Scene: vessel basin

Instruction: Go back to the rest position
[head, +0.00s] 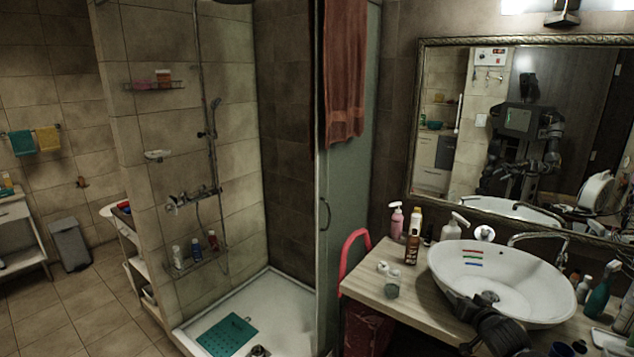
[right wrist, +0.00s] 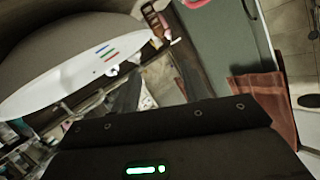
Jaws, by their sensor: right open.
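My right gripper (head: 462,303) is at the lower right of the head view, in front of the near rim of the white vessel basin (head: 540,285). In the right wrist view the two dark fingers of my right gripper (right wrist: 152,78) stand apart with nothing between them. The basin (right wrist: 60,88) shows there too, with its coloured stripes. My left gripper is not in view, apart from any part of me reflected in the mirror (head: 455,110).
The wooden counter (head: 365,285) holds a small jar (head: 393,286), a pink bottle (head: 396,219) and other bottles. More bottles, one green (head: 598,295), crowd the right. A red towel (head: 345,75) hangs by the shower. The tiled floor (head: 75,315) at left is mostly clear.

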